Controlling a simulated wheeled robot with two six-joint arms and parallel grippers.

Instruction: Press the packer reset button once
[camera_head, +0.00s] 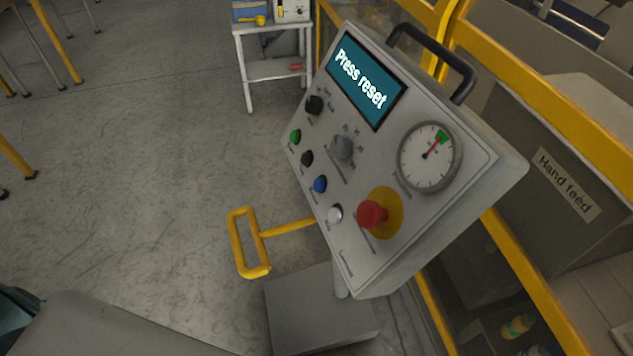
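A tilted light-grey control panel (362,262) stands on the right. Its screen (366,82) reads "Press reset". Down its left side are a green button (295,136), a black button (307,158), a blue button (320,184) and a white button (335,214). Their small labels are too blurred to read, so I cannot tell which is reset. A red mushroom button (373,214) sits on a yellow disc. Neither of my grippers shows. Nothing touches the panel's buttons.
The panel also has a black knob (314,105), a grey selector (341,147), a gauge (430,156) and a black handle (436,58). A yellow loop handle (242,243) sticks out below left. A yellow-framed machine marked "Hand feed" (566,184) stands right.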

